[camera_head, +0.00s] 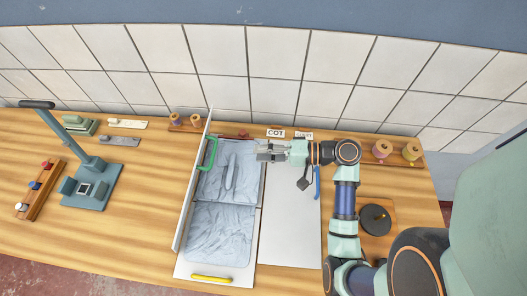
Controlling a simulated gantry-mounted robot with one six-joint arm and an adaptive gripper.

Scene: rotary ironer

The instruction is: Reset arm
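My gripper (262,151) is at the end of my arm, which reaches in from the lower right. Its fingers point left, over the upper right edge of a wrinkled grey-blue cloth (222,222). The gap between the fingertips is too small to judge, and I see nothing clearly held. The cloth lies in a long white tray or bed (187,268), with a green handle (213,150) at its upper left and a yellow handle (211,279) at its front edge.
A white panel (290,225) lies right of the cloth, below a "COT" label (276,133). A blue-green press with a lever (92,185) and a small rack (40,190) stand at left. Thread spools (410,152) and a dark round item (375,219) are at right.

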